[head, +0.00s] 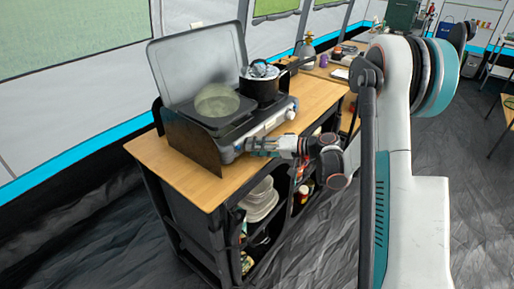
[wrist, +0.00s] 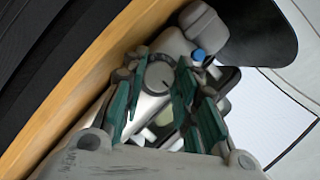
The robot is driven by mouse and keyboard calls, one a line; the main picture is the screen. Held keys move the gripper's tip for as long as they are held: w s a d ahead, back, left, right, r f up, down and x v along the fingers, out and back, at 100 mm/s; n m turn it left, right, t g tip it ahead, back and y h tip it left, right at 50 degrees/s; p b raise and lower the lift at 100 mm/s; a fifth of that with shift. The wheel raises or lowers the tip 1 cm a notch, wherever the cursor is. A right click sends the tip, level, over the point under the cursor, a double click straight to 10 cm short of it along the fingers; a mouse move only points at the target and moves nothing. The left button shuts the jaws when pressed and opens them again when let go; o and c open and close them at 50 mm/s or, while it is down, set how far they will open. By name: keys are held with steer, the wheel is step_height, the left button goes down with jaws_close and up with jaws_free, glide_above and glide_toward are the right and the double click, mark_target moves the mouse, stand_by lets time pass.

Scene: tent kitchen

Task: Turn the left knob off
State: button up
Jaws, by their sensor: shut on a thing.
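The left knob (wrist: 156,77) shows in the wrist view as a round grey dial with a dark mark. It sits on the pale front panel of the camping stove (head: 272,124). My gripper (wrist: 162,68) has its green-sided fingers on either side of the knob and is shut on it. The right knob (head: 290,115) is visible at the stove's other end.
A black lidded pot (head: 262,82) stands on the right burner. The stove's grey lid (head: 198,60) stands open behind. The wooden counter (head: 190,172) has bare room in front; plates (head: 262,200) sit on shelves below.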

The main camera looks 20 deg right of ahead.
steer(key=o, duration=1)
steer(key=shift+d, duration=0.1)
steer(key=v, duration=0.8)
